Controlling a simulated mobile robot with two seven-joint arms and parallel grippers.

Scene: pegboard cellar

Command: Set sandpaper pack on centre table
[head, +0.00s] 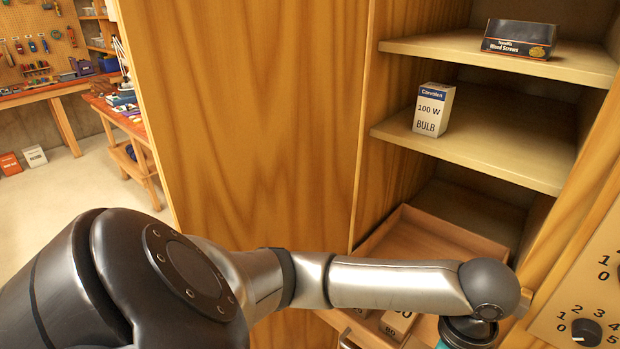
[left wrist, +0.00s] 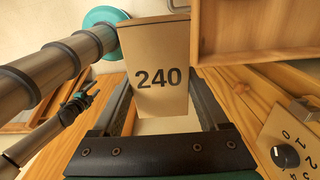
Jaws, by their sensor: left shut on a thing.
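The sandpaper pack (left wrist: 161,75), a tan block marked 240, is between the fingers of my left gripper (left wrist: 163,100) in the left wrist view. The gripper is shut on it, close to an open drawer (left wrist: 240,32).
The open drawer (head: 420,240) holds other number-marked packs (head: 397,322). Above it, shelves carry a bulb box (head: 433,110) and a wood screws box (head: 518,39). A tall wooden panel (head: 250,120) stands left of the shelves. Floor at the left is mostly clear.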

